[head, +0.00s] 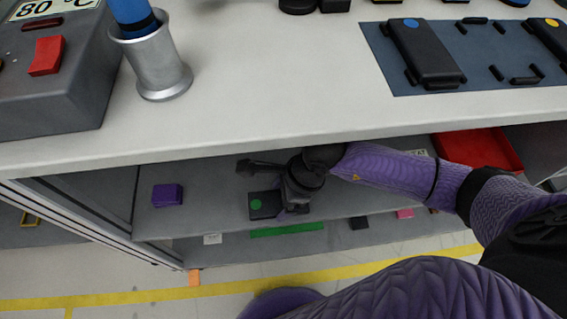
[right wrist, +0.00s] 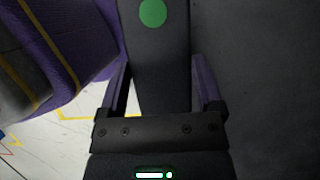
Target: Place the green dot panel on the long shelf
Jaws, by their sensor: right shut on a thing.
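The green dot panel (head: 263,206) is a dark block with a green dot on its face. In the head view it is at the long shelf (head: 215,188) under the worktop. My right gripper (head: 290,207) is shut on it, partly hidden by my wrist. In the right wrist view the panel (right wrist: 157,60) runs between the two fingers of the gripper (right wrist: 161,75). I cannot tell whether the panel touches the shelf. My left gripper is not in view.
A purple block (head: 167,195) sits on the shelf to the left, and a red tray (head: 478,150) is at the right. The worktop (head: 270,80) overhangs the shelf. A green strip (head: 287,230) lies lower down. Bare shelf shows between the purple block and the panel.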

